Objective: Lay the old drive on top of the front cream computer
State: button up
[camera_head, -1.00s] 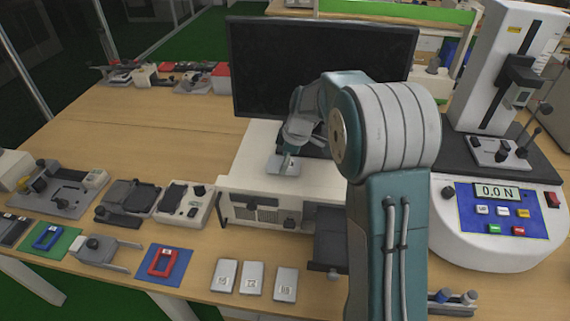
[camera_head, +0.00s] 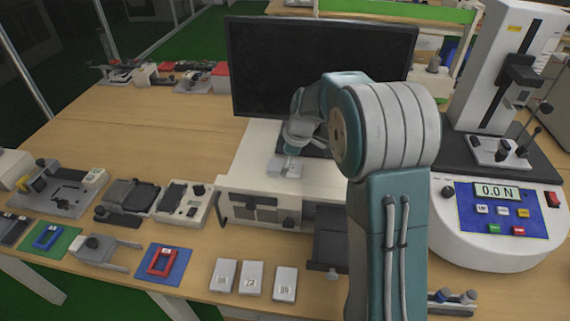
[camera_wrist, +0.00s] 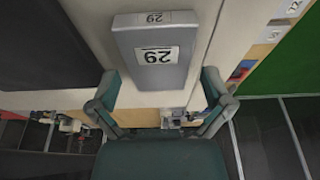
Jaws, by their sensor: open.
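The old drive, a grey box labelled 29 (camera_wrist: 160,45), lies on the top of the front cream computer (camera_head: 245,180), near its front edge in the head view (camera_head: 284,167). In the wrist view the cream top (camera_wrist: 228,50) shows beside the drive. My gripper (camera_wrist: 160,84) is open, with one finger off each side of the drive's near end and visible gaps between.
A black monitor (camera_head: 310,75) stands behind the drive. Three grey labelled boxes (camera_head: 252,278) lie on the table in front. A white test machine (camera_head: 495,220) stands at right.

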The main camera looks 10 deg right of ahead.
aim_at(297, 167)
jog(key=v, duration=1.1)
jog(key=s+a+r+m+t, duration=0.1)
jog(key=s+r+m, duration=0.2)
jog(key=s+r, duration=0.3)
jog(key=s+a+f+m+t+h, duration=0.1)
jog(key=s+m, duration=0.4)
jog(key=s, duration=0.7)
jog(key=s+f+m+t+h, duration=0.1)
jog(key=s+m, duration=0.4)
jog(key=s, duration=0.7)
jog(key=shift+a+m+t+h, duration=0.3)
jog(key=shift+a+t+h, duration=0.1)
jog(key=shift+t, duration=0.3)
